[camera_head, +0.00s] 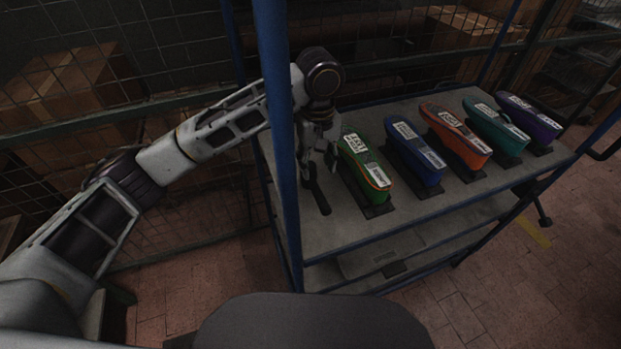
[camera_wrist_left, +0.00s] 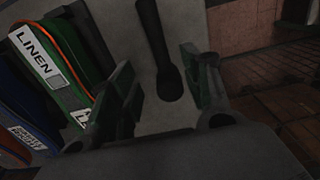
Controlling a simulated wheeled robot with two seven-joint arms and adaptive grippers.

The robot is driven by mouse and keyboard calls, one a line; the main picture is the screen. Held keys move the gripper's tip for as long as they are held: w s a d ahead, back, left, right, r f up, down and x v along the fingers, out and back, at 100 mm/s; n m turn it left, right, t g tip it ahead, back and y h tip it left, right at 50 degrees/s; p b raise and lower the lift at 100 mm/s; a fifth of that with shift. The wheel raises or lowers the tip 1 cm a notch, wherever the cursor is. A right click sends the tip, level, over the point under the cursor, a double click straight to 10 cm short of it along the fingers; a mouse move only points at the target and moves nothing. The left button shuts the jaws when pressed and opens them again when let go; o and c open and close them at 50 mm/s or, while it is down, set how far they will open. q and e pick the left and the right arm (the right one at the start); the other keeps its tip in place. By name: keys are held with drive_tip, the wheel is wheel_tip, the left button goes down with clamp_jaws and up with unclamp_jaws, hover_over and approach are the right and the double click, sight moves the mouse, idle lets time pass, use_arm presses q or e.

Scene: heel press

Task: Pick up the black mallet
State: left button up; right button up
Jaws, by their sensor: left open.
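The black mallet (camera_head: 319,194) lies on the left end of the grey shelf top (camera_head: 420,215), left of the green case. In the left wrist view the mallet (camera_wrist_left: 155,45) runs from the top edge down to a rounded, wider end between the fingers. My left gripper (camera_head: 318,165) is over the mallet in the head view, and its hand covers part of it. In the left wrist view the left gripper (camera_wrist_left: 165,95) is open, one finger on each side of the mallet, with gaps visible between. I cannot tell its exact height above the shelf. My right gripper is not in view.
A green case labelled LINEN (camera_wrist_left: 50,65) stands close beside the left finger. Blue (camera_head: 414,152), orange (camera_head: 456,136), teal (camera_head: 496,129) and purple (camera_head: 529,117) cases follow rightward. A blue post (camera_head: 275,120) rises in front of my left arm. Wire mesh stands behind.

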sight(317, 188)
use_arm(q)
drive_tip(key=shift+f, duration=2.9)
drive_tip(key=shift+s+f+p, duration=0.15)
drive_tip(key=shift+f+p, duration=0.25)
drive_tip(key=shift+f, duration=2.2)
drive_tip(key=shift+r, duration=0.1)
clamp_jaws()
